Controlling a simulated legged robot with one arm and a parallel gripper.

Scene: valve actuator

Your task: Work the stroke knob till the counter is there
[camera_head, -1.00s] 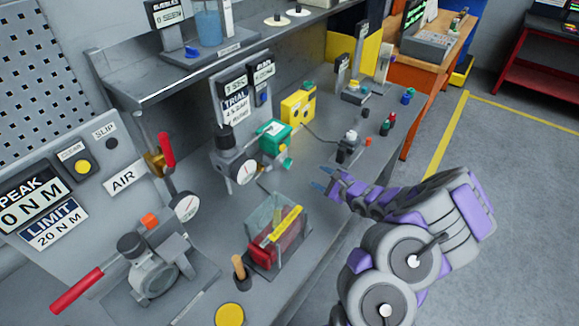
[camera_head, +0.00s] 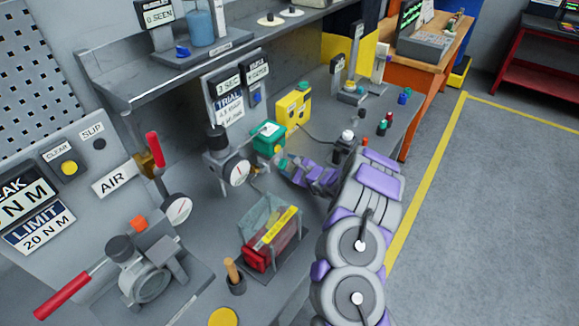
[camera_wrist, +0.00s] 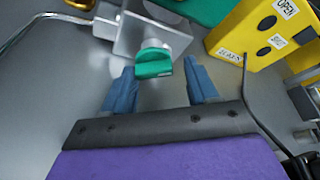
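The green stroke knob (camera_wrist: 153,64) is on a silver stem at the front of the valve actuator. In the wrist view it sits just ahead of my gripper (camera_wrist: 160,88), between the lines of its two blue fingers. The fingers are apart and hold nothing.
A yellow box (camera_head: 293,104) with a black cable stands behind the actuator. A pressure gauge (camera_head: 237,172) is to its left. A clear-walled red box (camera_head: 270,238) stands on the bench in front. A white-topped fitting (camera_head: 347,137) is behind my wrist.

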